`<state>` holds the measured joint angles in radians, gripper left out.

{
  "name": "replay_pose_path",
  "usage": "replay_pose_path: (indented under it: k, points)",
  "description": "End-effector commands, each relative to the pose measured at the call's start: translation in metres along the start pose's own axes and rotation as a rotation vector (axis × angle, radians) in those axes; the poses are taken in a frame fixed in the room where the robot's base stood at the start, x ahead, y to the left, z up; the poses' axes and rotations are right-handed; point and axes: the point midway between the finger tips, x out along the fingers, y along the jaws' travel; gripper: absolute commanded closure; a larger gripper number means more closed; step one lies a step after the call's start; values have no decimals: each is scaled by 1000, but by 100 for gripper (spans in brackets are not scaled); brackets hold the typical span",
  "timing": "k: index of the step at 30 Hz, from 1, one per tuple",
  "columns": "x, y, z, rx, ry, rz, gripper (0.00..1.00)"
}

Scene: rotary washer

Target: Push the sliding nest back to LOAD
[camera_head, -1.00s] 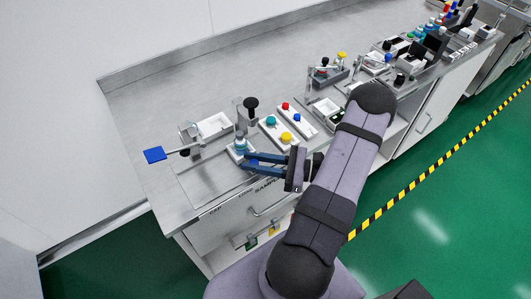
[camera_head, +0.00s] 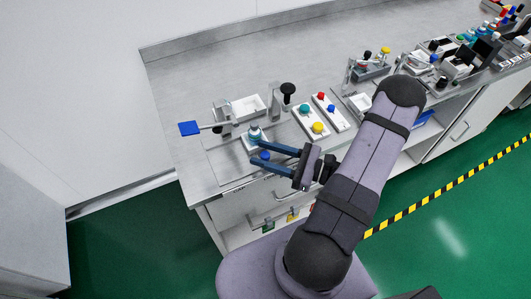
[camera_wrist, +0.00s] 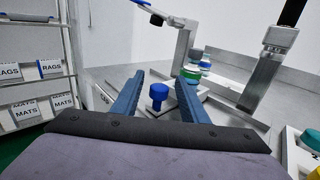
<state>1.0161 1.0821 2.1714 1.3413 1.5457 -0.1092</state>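The sliding nest (camera_head: 253,144) is a small pale carriage near the front left of the bench, carrying a bottle with a blue-grey top (camera_head: 254,131). In the wrist view, a stack of green, white and blue parts (camera_wrist: 192,72) stands behind a round blue knob (camera_wrist: 158,91) on a post. The knob also shows in the head view (camera_head: 264,155). My gripper (camera_head: 256,150) is open, its two blue fingers either side of the knob, with visible gaps. In the wrist view the knob lies between the fingers (camera_wrist: 155,82).
A metal clamp stand with a blue-ended lever (camera_head: 190,128) stands to the left. A post with a black knob (camera_head: 287,90) stands behind right. Button panels (camera_head: 312,122) lie to the right. A white tray (camera_head: 248,107) sits behind.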

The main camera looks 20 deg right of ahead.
Motion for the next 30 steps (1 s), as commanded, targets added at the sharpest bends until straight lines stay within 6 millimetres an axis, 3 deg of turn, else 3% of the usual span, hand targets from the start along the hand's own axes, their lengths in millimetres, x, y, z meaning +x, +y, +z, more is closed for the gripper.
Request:
replay_pose_path:
  k: [5,18,30]
  points:
    - [-10,-1,-1,-1,0,-3,60]
    - [-64,-1,-2,-3,1,-3,60]
    - [-73,0,0,0,0,0,60]
